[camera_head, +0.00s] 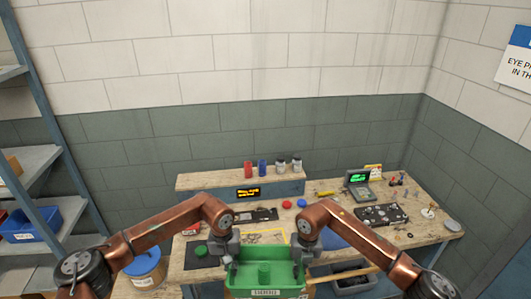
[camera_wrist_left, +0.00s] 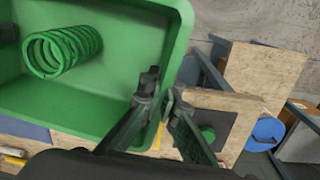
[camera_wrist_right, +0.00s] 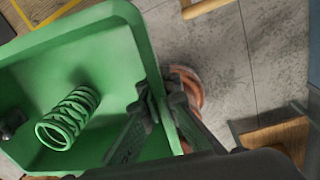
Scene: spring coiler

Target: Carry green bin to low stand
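The green bin (camera_head: 265,291) is at the bottom middle of the head view, in front of the bench's front edge. A green coil spring lies inside it, seen in the left wrist view (camera_wrist_left: 62,50) and the right wrist view (camera_wrist_right: 68,118). My left gripper (camera_wrist_left: 160,88) has one finger inside and one outside the bin's side wall, closed on it. My right gripper (camera_wrist_right: 163,88) grips the opposite wall the same way. Whether the bin's underside touches anything is hidden. A wood-topped piece with blue legs (camera_wrist_left: 262,70) may be the low stand; I cannot tell.
The workbench (camera_head: 205,262) carries a display shelf, small tools, discs and parts. A blue-lidded bucket (camera_head: 147,268) stands on the floor at the left. Blue shelving (camera_head: 50,95) with a blue bin (camera_head: 32,222) is at far left. Bare concrete floor (camera_wrist_right: 225,60) shows beside the green bin.

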